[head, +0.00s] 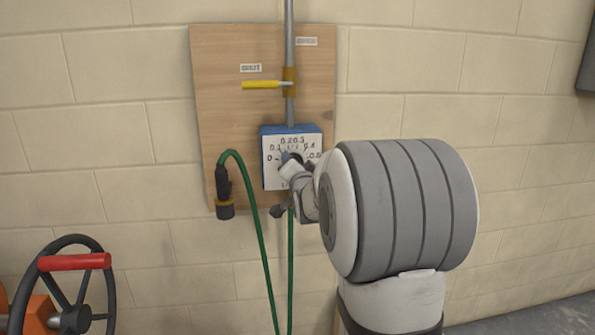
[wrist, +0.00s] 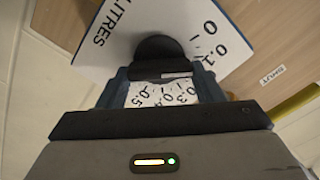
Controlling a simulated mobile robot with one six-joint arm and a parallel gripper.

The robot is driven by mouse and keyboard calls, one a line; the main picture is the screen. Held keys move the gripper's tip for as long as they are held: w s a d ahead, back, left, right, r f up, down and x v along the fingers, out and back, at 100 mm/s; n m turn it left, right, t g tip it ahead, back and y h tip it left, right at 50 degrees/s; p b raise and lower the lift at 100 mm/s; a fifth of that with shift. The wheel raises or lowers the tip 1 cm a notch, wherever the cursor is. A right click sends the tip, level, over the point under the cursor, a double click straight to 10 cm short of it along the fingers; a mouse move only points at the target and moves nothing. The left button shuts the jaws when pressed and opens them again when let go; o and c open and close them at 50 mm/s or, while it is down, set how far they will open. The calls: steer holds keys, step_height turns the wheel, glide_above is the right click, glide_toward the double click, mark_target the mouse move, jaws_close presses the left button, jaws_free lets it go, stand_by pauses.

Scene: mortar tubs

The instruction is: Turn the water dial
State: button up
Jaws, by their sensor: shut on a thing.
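The water dial is a round black knob (wrist: 160,46) on the white face of a blue-sided box (head: 272,138). The face carries printed numbers and the word LITRES, and it also shows in the wrist view (wrist: 108,38). My gripper (wrist: 163,74) is shut on the knob, with one finger on each side of it. In the head view my gripper (head: 291,163) reaches the box from the lower right and hides much of the knob. Which number the knob points to cannot be told.
A wooden board (head: 220,80) on the block wall carries the box, a grey pipe (head: 289,40) and a yellow lever (head: 261,84) lying level. A green hose (head: 260,230) hangs below, its black nozzle (head: 223,185) beside the box. A handwheel (head: 75,280) stands lower left.

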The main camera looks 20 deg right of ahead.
stand_by(0.3)
steer(key=o, duration=1)
steer(key=v, duration=0.8)
steer(key=shift+w, duration=0.1)
